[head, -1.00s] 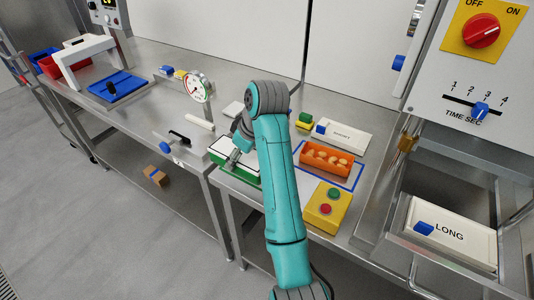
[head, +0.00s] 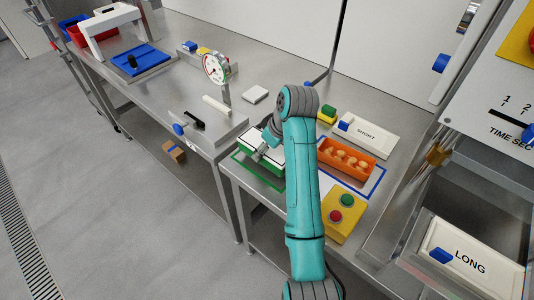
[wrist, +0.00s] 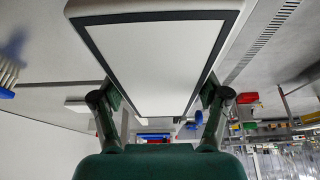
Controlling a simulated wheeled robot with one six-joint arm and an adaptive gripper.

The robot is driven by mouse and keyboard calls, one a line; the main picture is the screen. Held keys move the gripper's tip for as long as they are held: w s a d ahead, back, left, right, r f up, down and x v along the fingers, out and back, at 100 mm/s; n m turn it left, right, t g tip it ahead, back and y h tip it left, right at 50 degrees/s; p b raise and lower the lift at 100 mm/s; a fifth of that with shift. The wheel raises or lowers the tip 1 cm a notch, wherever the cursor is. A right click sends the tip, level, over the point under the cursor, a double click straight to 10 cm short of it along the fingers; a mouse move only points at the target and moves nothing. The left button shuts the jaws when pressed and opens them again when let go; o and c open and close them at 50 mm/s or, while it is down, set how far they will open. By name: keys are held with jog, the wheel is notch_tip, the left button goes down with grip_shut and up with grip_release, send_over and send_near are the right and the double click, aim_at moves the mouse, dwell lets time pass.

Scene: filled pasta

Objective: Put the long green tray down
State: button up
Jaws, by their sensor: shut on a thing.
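My gripper (head: 262,150) is shut on the tray, partly hidden by my arm. In the wrist view my gripper's two fingers (wrist: 162,98) are on either side of the tray's white, dark-edged surface (wrist: 160,55). I cannot tell whether the tray's base touches the table.
An orange tray (head: 362,171) with several filled pieces lies on a blue outline right of my arm. A yellow button box (head: 349,225) is nearer me. A white SHORT block (head: 370,139) is behind, and a LONG block (head: 475,262) at right. A dial gauge (head: 215,68) stands left.

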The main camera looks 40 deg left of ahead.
jog(key=shift+f, duration=1.35)
jog(key=shift+f, duration=0.1)
jog(key=o, duration=1.3)
jog(key=shift+o, duration=0.2)
